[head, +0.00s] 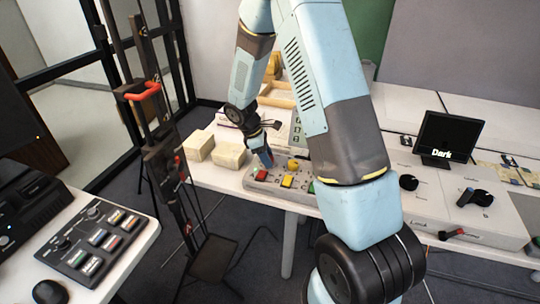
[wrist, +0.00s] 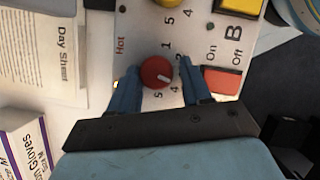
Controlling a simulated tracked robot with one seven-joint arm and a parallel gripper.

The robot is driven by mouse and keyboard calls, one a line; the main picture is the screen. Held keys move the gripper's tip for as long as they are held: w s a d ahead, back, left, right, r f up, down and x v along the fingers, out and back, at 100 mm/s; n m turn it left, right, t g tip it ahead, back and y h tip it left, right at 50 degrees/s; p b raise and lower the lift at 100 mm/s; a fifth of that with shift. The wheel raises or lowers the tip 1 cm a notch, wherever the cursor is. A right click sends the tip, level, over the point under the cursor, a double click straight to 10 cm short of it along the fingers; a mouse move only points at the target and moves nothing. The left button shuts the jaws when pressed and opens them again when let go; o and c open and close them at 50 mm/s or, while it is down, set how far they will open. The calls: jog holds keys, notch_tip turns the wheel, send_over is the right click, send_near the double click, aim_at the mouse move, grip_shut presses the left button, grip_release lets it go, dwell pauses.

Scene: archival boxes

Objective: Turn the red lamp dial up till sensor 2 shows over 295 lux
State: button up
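In the head view my gripper (head: 265,158) is down at the panel's left end, by a red part (head: 260,174). A display (head: 298,128) behind the panel is partly hidden by my arm; its characters are too small to read.
A black screen (head: 449,138) reading "Dark" stands at the right. A yellow knob (wrist: 157,3), a red switch (wrist: 222,80) and a yellow button (wrist: 240,5) are near the dial. Cream blocks (head: 230,154) lie left of the panel; a gloves box (wrist: 25,150) is in the wrist view.

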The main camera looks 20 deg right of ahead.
jog(key=shift+o, duration=1.2)
jog(key=shift+w+d, duration=0.1)
jog(key=shift+r, duration=0.15)
jog(key=v, duration=1.3)
jog(key=shift+r, duration=0.25)
jog(key=d+f, duration=0.1)
jog(key=f, duration=0.3)
jog(key=s+d+f+n, duration=0.1)
jog(key=d+f, duration=0.1)
jog(key=f, duration=0.2)
jog(key=d+f+n+t, duration=0.1)
jog(key=d+f, duration=0.1)
jog(key=f, duration=0.2)
jog(key=shift+s+f, duration=0.25)
jog(key=shift+f, duration=0.05)
